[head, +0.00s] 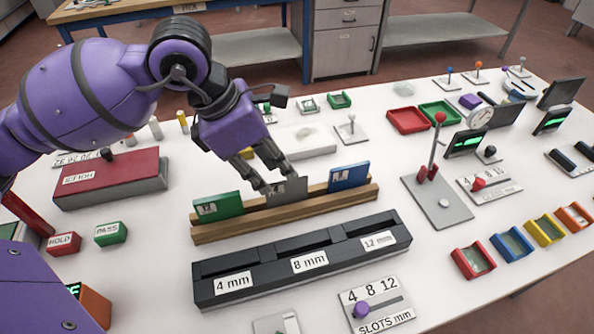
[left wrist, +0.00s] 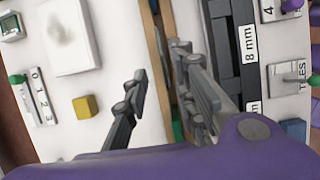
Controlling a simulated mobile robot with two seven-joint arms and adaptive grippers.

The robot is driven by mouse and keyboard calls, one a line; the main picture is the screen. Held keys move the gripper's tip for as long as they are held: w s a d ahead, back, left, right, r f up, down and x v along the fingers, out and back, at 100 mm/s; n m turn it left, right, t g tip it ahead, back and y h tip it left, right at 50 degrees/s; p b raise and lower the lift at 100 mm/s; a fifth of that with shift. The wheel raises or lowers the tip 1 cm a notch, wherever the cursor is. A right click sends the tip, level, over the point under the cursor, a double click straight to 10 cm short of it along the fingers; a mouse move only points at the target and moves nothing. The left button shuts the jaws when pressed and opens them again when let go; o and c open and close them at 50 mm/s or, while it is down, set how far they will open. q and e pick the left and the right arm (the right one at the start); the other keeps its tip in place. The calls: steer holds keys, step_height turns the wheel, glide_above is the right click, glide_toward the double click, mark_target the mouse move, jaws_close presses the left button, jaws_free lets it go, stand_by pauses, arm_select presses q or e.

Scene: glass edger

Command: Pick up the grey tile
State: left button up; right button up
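The grey tile (head: 290,189) stands upright in a wooden rack (head: 225,230), between a green tile (head: 217,207) and a blue tile (head: 349,177). My left gripper (head: 272,186) is just above and behind the grey tile, its fingers pointing down and partly overlapping it in the head view. In the left wrist view my left gripper (left wrist: 160,62) is open, with a clear gap between its fingers. The rack (left wrist: 163,35) passes through that gap. My right gripper is not in view.
A black slot block (head: 300,282) labelled 4, 8 and 12 mm stands in front of the rack. A red box (head: 105,178) is at the left, with HOLD (head: 63,244) and PASS (head: 110,233) blocks. A lever stand (head: 437,203) is to the right.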

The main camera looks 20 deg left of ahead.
mark_target(286, 184)
arm_select(q)
steer(key=shift+d+f, duration=0.3)
steer(key=shift+f, duration=0.15)
steer(key=x, duration=0.4)
steer(key=shift+w+d+f+p, duration=0.15)
steer(key=shift+d+f+p, duration=0.1)
steer(key=shift+d+p, duration=0.1)
jaws_close()
